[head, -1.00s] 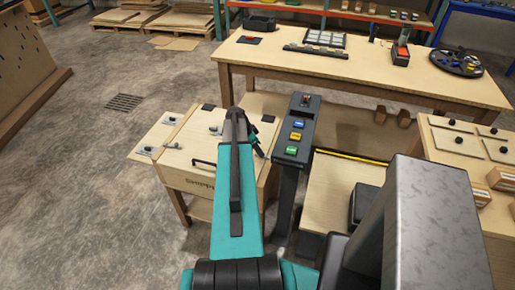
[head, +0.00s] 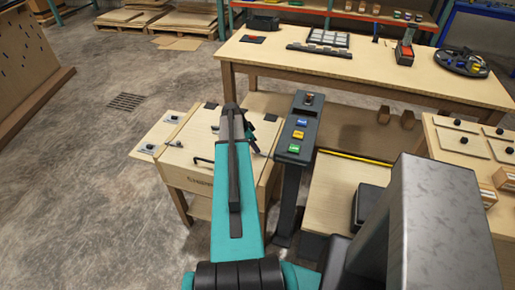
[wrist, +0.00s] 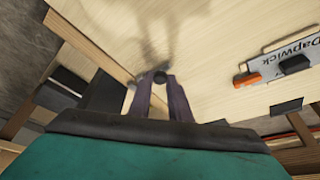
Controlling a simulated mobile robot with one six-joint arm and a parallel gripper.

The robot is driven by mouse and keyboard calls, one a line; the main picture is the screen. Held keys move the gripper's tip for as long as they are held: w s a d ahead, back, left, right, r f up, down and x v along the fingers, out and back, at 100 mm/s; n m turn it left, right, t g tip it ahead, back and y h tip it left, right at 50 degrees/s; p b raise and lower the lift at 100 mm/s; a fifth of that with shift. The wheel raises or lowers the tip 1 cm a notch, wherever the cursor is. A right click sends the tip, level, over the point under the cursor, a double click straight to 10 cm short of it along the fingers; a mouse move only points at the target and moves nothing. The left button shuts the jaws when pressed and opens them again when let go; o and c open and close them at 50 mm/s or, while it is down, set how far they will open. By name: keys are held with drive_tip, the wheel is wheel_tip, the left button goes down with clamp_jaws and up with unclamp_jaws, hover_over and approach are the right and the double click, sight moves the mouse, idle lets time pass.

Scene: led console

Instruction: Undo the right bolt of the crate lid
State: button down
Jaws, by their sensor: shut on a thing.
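The crate (head: 192,184) is a pale wooden box with a lid (head: 197,134), left of the console in the head view. A bolt with a dark knob and metal plate (head: 174,145) shows on its left part. The right part of the lid is hidden behind my arm, so the right bolt does not show clearly there. In the wrist view my gripper (wrist: 159,88) is shut on a small dark round knob (wrist: 160,77) over pale wood. Whether the bolt has slid cannot be told.
The console (head: 297,132) with coloured buttons stands close to my arm's right. A long table (head: 260,55) is behind.

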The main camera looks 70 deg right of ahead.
drive_tip(key=shift+w, duration=0.25)
drive_tip(key=c, duration=1.6)
unclamp_jaws()
drive_tip(key=shift+c, duration=0.2)
drive_tip(key=shift+r, duration=0.1)
drive_tip(key=b+v, duration=0.3)
drive_tip(key=v, duration=1)
drive_tip(key=shift+r, duration=0.35)
drive_tip(key=shift+a, duration=0.1)
